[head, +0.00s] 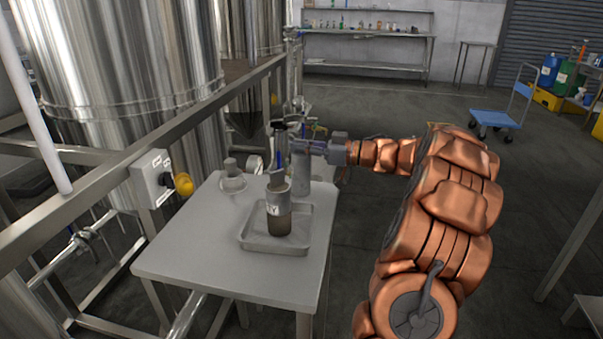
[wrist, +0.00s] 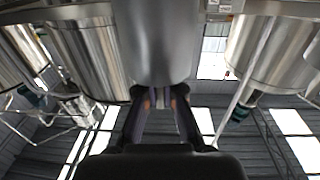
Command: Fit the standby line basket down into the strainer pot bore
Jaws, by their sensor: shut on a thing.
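My gripper (head: 308,148) is above the far right part of the grey table. In the wrist view its two fingers (wrist: 158,96) are closed on a narrow grip. A smooth grey cylinder (wrist: 160,42) fills the view just past the fingertips; it looks like the standby line basket. In the head view a grey cylinder (head: 302,178) shows below the gripper, partly hidden by upright parts in front. I cannot tell whether it touches the table. The strainer pot bore cannot be made out clearly.
A shallow tray (head: 262,246) on the table holds a labelled, dark-bottomed canister (head: 279,218). A pale round fitting (head: 232,182) and a gauge (head: 254,165) stand to its left. A rail with a yellow-knobbed switch box (head: 153,178) borders the left. The table's near left is clear.

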